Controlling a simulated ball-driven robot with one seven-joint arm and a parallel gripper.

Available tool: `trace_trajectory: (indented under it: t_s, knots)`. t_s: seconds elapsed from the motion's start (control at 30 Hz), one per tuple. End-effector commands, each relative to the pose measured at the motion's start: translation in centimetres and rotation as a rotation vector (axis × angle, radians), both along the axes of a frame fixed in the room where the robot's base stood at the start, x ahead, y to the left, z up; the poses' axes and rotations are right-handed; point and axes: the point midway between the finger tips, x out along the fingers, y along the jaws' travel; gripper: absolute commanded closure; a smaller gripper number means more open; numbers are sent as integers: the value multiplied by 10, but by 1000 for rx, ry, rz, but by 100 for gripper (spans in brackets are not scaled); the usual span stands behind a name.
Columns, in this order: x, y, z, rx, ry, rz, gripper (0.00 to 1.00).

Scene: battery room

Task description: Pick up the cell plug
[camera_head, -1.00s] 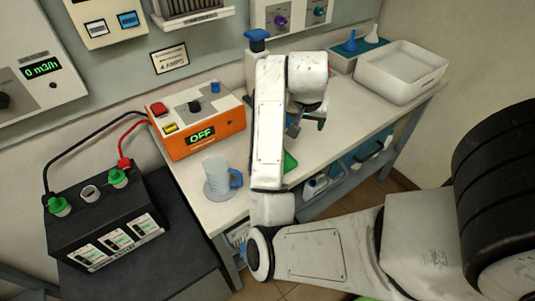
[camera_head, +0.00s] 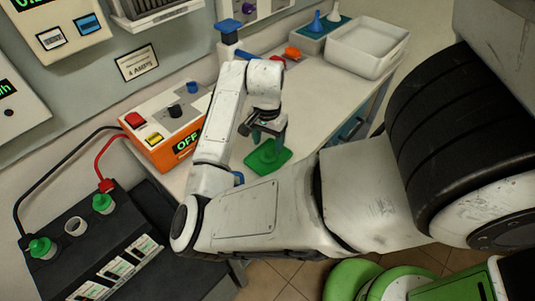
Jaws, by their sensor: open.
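A battery (camera_head: 95,250) stands at the lower left, with an open white-ringed hole (camera_head: 75,226) on top between two green caps (camera_head: 42,247), (camera_head: 103,203). Small red (camera_head: 277,60) and orange (camera_head: 292,53) items lie at the back of the bench; I cannot tell whether either is the cell plug. My gripper (camera_head: 262,126) is open, pointing down over the bench above or beside a green base (camera_head: 267,160). Its fingers are small and dark, and I cannot see anything held between them. My arm hides part of the bench.
An orange charger box (camera_head: 170,130) reading OFF is left of my arm. A white tray (camera_head: 395,50) and a teal funnel holder (camera_head: 312,42) stand at the bench's far end. The bench right of my gripper (camera_head: 325,105) is clear.

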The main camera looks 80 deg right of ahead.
Motion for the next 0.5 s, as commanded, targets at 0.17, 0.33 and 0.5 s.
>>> trace_trajectory:
  t_s: [0.17, 0.33, 0.5]
  knots:
    - [0, -1, -22, 3, 1, 2, 37]
    - [0, -1, -43, 1, 1, 2, 37]
    - [0, -1, -49, 1, 1, 1, 37]
